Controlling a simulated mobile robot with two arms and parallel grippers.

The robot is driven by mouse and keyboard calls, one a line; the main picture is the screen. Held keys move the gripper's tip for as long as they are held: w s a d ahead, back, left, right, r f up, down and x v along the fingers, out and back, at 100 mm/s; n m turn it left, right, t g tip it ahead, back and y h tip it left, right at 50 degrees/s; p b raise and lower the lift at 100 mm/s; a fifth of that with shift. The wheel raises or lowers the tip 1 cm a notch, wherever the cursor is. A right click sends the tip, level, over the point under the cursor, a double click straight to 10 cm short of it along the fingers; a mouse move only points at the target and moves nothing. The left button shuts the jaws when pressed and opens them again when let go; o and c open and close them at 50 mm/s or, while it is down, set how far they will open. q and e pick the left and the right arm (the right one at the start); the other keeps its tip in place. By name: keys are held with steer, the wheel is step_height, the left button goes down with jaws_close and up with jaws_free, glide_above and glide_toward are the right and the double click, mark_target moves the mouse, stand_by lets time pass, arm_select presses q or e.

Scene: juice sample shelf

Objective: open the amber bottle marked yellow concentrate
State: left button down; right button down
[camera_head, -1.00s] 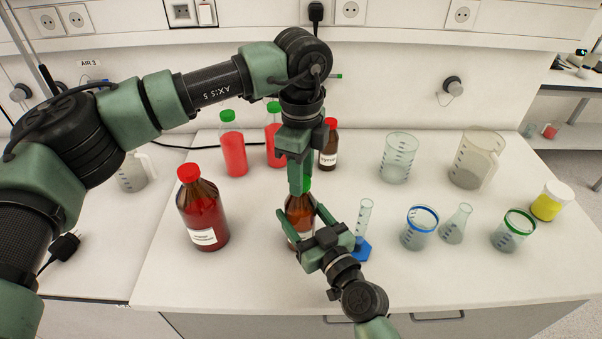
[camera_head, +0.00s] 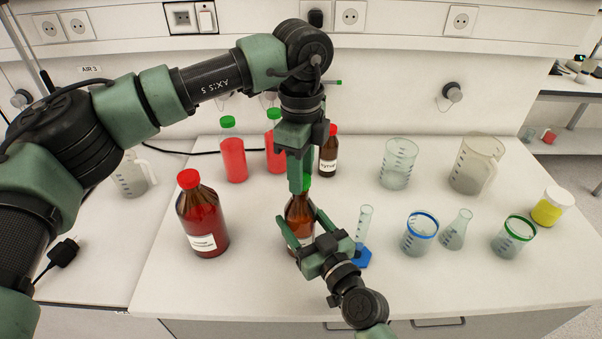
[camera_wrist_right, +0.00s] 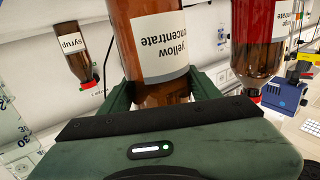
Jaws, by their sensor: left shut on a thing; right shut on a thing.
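The amber bottle (camera_head: 299,212) stands upright on the bench, near the middle of the head view. In the right wrist view, which is upside down, the amber bottle (camera_wrist_right: 150,30) carries a white label reading "yellow concentrate". The left gripper points down from above and is shut on the cap. My right gripper (camera_head: 304,224) comes from the front and is shut around the bottle's body, one finger on each side. It also shows in the right wrist view (camera_wrist_right: 162,92).
A larger red-capped amber bottle (camera_head: 202,218) stands to the left. Behind are green-capped red bottles (camera_head: 233,158) and a syrup bottle (camera_head: 328,155). A measuring cylinder (camera_head: 363,225) stands close on the right, with beakers (camera_head: 419,236) and a flask (camera_head: 455,232) beyond.

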arm_select(q)
steer(key=shift+r, duration=0.15)
steer(key=shift+r, duration=1.9)
arm_select(e)
steer(key=shift+c, duration=1.3)
jaws_free()
